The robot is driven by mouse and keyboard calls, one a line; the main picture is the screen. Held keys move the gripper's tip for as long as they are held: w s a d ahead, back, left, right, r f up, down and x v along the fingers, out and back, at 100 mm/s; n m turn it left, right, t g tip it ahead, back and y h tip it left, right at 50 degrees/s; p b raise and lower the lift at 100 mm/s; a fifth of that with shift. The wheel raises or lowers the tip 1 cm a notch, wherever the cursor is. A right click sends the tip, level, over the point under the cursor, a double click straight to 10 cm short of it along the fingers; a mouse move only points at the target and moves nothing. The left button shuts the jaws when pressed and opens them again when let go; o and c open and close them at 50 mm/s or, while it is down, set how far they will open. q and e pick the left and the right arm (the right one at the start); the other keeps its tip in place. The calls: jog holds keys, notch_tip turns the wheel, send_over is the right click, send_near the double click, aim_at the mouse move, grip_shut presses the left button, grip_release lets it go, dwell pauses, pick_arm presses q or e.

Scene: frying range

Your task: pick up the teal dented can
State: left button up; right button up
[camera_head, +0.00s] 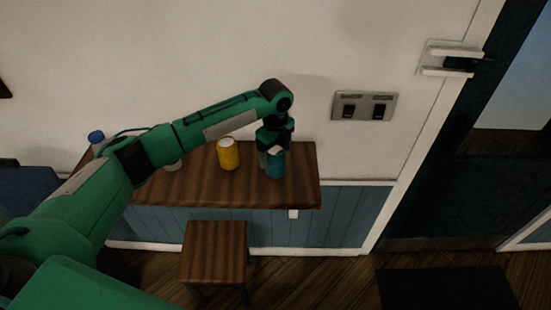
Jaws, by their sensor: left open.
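The teal can (275,168) stands on the wooden counter, towards its right end. My left gripper (274,151) points down at the can's top from above, with its arm reaching in from the left. The gripper is open, and its fingers overlap the upper part of the can in this view. I cannot tell whether they touch it. Any dent in the can is too small to make out. My right gripper is not in view.
A yellow can (228,155) stands left of the teal can on the counter (215,190). A blue-capped bottle (97,138) is partly hidden behind my left arm. A wooden stool (214,250) stands in front. A wall with a switch plate (364,106) rises behind.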

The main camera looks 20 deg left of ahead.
pick_arm(q)
jog(key=shift+f+p, duration=0.7)
jog(key=shift+f, duration=1.25)
jog(key=c, duration=1)
jog(key=shift+r, duration=0.1)
